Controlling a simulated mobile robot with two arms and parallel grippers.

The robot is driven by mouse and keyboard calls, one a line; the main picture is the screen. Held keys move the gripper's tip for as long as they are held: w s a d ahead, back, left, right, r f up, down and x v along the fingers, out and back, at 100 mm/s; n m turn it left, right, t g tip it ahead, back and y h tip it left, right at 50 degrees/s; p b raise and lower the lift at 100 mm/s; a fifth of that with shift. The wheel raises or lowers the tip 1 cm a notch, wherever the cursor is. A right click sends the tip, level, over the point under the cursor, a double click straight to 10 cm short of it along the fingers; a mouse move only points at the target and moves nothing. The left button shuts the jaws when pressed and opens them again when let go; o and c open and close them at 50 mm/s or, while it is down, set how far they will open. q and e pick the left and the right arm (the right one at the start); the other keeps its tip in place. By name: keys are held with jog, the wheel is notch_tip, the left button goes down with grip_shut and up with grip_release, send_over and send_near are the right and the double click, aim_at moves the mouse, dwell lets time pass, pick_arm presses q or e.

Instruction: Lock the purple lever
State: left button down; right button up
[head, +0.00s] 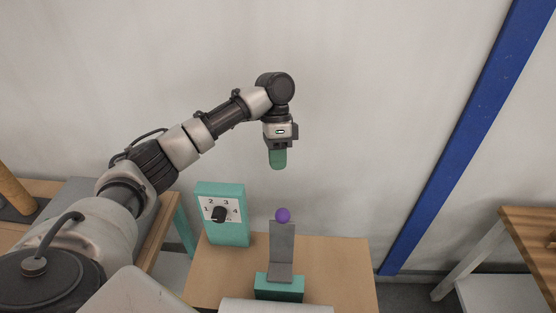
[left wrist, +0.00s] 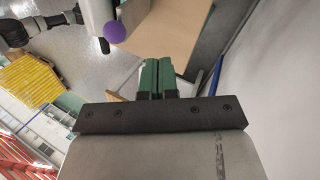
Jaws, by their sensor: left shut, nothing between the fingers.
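The plate stands on a teal base (head: 279,292) on the wooden table. My left gripper (head: 278,166) has green fingers pointing down, above the knob and apart from it. It is shut and empty. In the left wrist view its green fingers (left wrist: 157,64) are together, and the purple knob (left wrist: 115,32) shows beyond them to the upper left. My right gripper is not in view.
A teal box with a numbered dial and black knob (head: 219,214) stands left of the lever. The wooden table (head: 340,270) is bare to the lever's right. A grey wall with a blue post (head: 465,140) is behind. Another wooden table (head: 530,235) stands at far right.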

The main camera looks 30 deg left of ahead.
pick_arm(q)
jog(key=s+d+f+p, duration=0.4)
jog(key=s+f, duration=0.1)
jog(key=shift+s+f, duration=0.3)
jog(key=shift+s, duration=0.1)
jog(key=shift+w, duration=0.1)
jog(key=shift+w, duration=0.1)
